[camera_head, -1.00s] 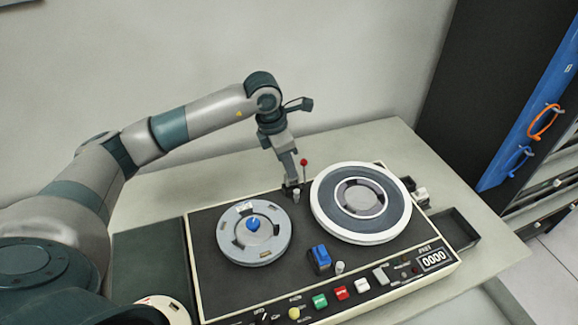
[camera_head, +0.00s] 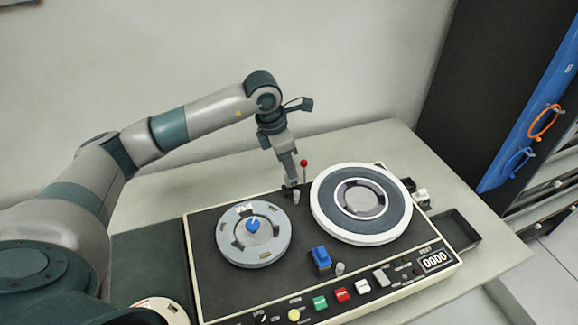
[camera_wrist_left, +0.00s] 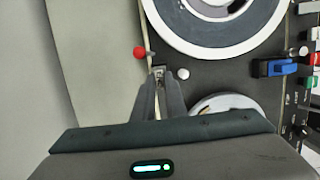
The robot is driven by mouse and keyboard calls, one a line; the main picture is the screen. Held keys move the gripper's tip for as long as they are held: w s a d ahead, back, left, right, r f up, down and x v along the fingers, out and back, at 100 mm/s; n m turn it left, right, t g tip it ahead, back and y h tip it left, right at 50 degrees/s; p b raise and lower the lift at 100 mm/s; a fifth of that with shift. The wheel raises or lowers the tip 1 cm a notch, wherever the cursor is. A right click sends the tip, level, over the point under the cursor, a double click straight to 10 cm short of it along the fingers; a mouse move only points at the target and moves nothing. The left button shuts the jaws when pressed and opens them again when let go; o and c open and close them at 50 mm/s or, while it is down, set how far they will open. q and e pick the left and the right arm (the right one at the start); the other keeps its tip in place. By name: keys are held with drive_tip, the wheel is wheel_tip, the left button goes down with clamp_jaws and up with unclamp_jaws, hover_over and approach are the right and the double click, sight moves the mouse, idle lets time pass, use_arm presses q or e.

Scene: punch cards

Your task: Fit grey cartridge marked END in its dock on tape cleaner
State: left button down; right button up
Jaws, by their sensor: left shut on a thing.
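My left gripper (camera_head: 292,187) points down at the back edge of the tape machine, between the two reels. In the left wrist view its fingers (camera_wrist_left: 158,84) are closed around a small grey piece (camera_wrist_left: 158,72), which appears to be the grey cartridge; no END marking can be read on it. The fingers cover most of it and the dock beneath, so I cannot tell whether it is seated. The tape cleaner is not clearly distinguishable here. A red ball-topped lever (camera_head: 303,163) stands beside the fingertips. My right gripper is not in view.
The tape machine (camera_head: 203,282) carries a grey reel (camera_head: 278,235) at left and a white-rimmed reel (camera_head: 400,222) at right. A small metal post (camera_head: 296,197) stands close to the fingers. A blue switch (camera_head: 320,256) is in front. A black tray (camera_head: 462,228) lies at right.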

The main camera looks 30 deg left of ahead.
sight(286, 174)
use_arm(q)
drive_tip(key=shift+b, duration=0.3)
idle(0.4)
drive_tip(key=shift+f+b, duration=0.9)
idle(0.3)
drive_tip(key=shift+s+a+f+b, duration=0.1)
drive_tip(key=shift+a+f+b, duration=0.35)
drive_tip(key=shift+f+b, duration=0.3)
idle(0.9)
drive_tip(key=c, duration=1.7)
unclamp_jaws()
drive_tip(key=shift+r, duration=0.1)
drive_tip(key=shift+c, duration=0.8)
drive_tip(key=shift+d+r+p, duration=0.2)
drive_tip(key=shift+r+p, duration=0.15)
drive_tip(key=shift+r, duration=0.4)
drive_tip(key=shift+d+r+p, duration=0.15)
drive_tip(key=shift+r+p, duration=0.15)
drive_tip(key=shift+r, duration=0.45)
drive_tip(key=shift+d+r+p, duration=0.2)
drive_tip(key=shift+r+p, duration=0.15)
drive_tip(key=shift+r, duration=0.4)
drive_tip(key=shift+r+p, duration=1.05)
drive_tip(key=shift+r, duration=1.1)
